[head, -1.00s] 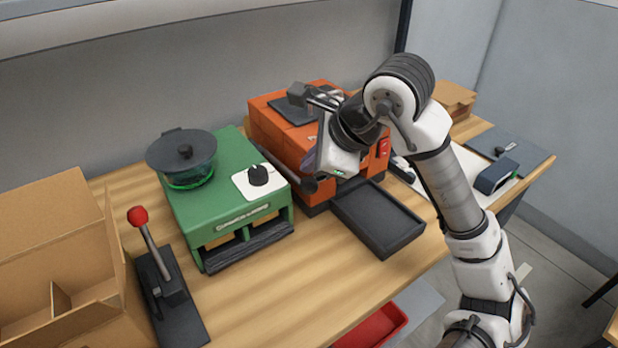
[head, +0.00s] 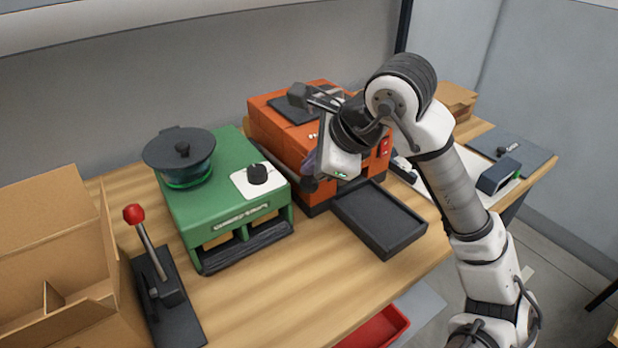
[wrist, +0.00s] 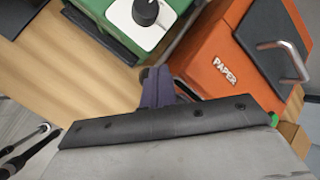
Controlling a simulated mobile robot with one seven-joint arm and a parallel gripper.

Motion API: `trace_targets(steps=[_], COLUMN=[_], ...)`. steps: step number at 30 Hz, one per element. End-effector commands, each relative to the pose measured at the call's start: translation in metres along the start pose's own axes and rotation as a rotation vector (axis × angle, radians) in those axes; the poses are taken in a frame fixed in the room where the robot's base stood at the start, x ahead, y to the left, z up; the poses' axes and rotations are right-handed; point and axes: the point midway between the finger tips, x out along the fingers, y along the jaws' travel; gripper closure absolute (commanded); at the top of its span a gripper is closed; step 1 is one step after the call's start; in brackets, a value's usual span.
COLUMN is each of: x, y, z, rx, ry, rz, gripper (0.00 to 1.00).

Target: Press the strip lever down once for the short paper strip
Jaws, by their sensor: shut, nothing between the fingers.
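The orange machine (head: 275,125) marked PAPER stands at the back middle of the bench. It also shows in the wrist view (wrist: 215,68). A black ball knob (head: 309,185), which appears to be the strip lever's end, shows at the machine's left front side. My gripper (head: 311,162) is by that corner, just above the knob in the picture. Its purple fingers (wrist: 158,86) are shut and empty between the green and orange machines in the wrist view. No paper strip is visible.
A green machine (head: 225,195) with a dark pot (head: 180,150) stands close on the left. A red-knobbed lever (head: 134,214) and a cardboard box (head: 50,230) are further left. A black tray (head: 380,220) lies before the orange machine. The front bench is clear.

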Motion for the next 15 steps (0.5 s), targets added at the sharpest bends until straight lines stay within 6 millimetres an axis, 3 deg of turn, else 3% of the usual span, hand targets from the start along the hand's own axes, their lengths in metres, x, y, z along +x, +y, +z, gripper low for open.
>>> trace_targets(steps=[15], x=[0.0032], y=[0.0023], z=[-0.0022], rx=[0.000], ry=[0.000], rz=[0.000], gripper=[1.00])
